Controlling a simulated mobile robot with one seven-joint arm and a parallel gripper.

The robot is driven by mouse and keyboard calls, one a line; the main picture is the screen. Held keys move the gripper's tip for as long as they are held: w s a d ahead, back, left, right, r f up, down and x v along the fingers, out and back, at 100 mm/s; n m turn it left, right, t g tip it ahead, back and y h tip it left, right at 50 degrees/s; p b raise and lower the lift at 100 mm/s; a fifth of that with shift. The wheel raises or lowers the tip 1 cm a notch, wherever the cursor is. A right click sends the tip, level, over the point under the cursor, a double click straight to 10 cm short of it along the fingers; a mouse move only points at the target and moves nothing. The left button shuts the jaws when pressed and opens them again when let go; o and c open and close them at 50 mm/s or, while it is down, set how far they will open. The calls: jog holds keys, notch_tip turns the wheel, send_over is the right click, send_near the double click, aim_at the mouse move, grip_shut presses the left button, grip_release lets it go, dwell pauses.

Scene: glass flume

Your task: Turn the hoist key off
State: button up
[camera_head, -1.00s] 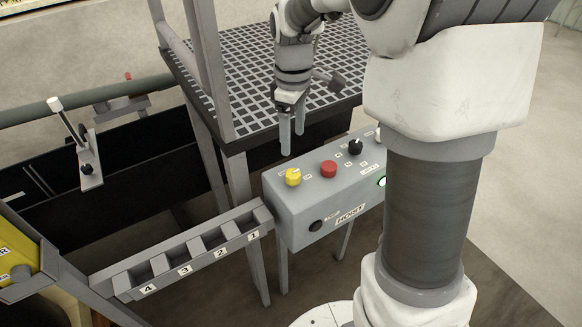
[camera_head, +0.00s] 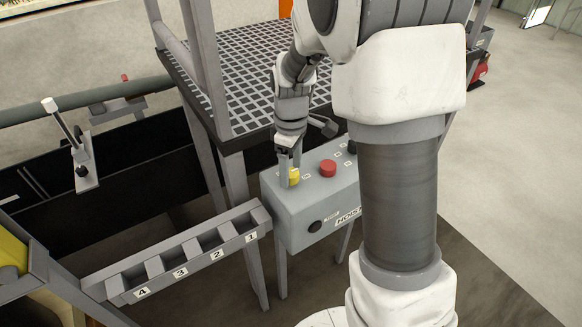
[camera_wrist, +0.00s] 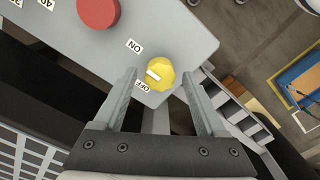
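The hoist box (camera_head: 292,212) is a grey control box on legs, with a HOIST label on its front. A yellow knob (camera_head: 294,177) sits on its top at the left end; I take it to be the hoist key. In the wrist view the yellow knob (camera_wrist: 162,70) carries a white mark, with an ON label (camera_wrist: 134,46) and an OFF label (camera_wrist: 142,86) beside it. The mark's exact setting is hard to tell. My gripper (camera_head: 289,172) points down at the knob. In the wrist view my gripper (camera_wrist: 159,76) is open, one finger each side of the knob, with gaps showing.
A red button (camera_head: 328,168) is right of the knob on the same box; a black knob (camera_head: 351,147) is partly hidden by my arm. A grated platform (camera_head: 255,75) stands behind. A rack of numbered slots (camera_head: 185,268) is at the left front.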

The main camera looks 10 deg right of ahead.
grip_shut()
jog(key=shift+m, duration=0.3)
jog(key=m+p, duration=0.1)
jog(key=m, duration=0.3)
jog(key=shift+r+p, duration=0.1)
jog(key=shift+p, duration=0.3)
jog(key=m+p, duration=0.1)
jog(key=m, duration=0.3)
jog(key=shift+m, duration=0.4)
jog(key=m+p, duration=0.2)
jog(key=m, duration=0.2)
jog(key=shift+m, duration=0.3)
jog(key=shift+m+p, duration=0.7)
jog(key=shift+m, duration=1.2)
